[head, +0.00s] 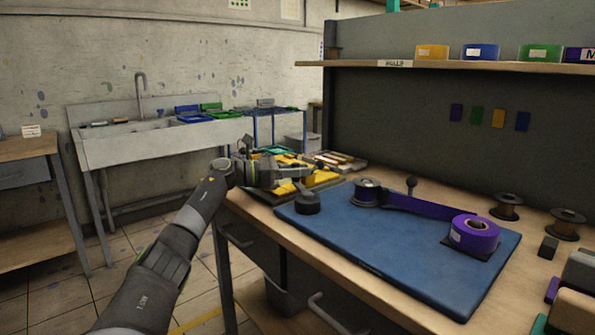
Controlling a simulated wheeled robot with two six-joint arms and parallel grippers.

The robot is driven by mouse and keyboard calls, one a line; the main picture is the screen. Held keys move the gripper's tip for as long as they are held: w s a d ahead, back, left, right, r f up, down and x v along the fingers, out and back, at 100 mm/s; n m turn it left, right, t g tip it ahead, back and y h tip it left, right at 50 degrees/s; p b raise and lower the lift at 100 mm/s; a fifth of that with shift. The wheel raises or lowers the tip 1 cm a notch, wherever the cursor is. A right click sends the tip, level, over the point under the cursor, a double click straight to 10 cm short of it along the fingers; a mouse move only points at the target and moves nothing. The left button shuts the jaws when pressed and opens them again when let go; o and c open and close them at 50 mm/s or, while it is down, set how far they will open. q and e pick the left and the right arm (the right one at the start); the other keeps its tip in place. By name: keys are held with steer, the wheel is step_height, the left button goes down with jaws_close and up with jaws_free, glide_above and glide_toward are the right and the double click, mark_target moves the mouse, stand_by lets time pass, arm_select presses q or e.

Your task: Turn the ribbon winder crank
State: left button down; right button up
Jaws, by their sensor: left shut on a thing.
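The ribbon winder shows as a dark spool (367,193) on the blue mat, with purple ribbon (430,207) running right to a large purple roll (474,234). A small black knob on a short stem (411,184), possibly the crank handle, stands upright beside the ribbon. My right gripper is not in view.
The blue mat (370,245) has a clear front half. Empty dark spools (566,224) and grey blocks (580,270) stand on the right. A shelf (450,67) with colored boxes hangs above the bench.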

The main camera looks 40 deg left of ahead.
arm_select(q)
steer(key=c, duration=1.3)
jaws_free()
steer(key=shift+w, duration=0.1)
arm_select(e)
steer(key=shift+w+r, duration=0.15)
arm_select(q)
steer(key=b+v, duration=0.1)
steer(key=v, duration=1.6)
steer(key=shift+a, duration=0.25)
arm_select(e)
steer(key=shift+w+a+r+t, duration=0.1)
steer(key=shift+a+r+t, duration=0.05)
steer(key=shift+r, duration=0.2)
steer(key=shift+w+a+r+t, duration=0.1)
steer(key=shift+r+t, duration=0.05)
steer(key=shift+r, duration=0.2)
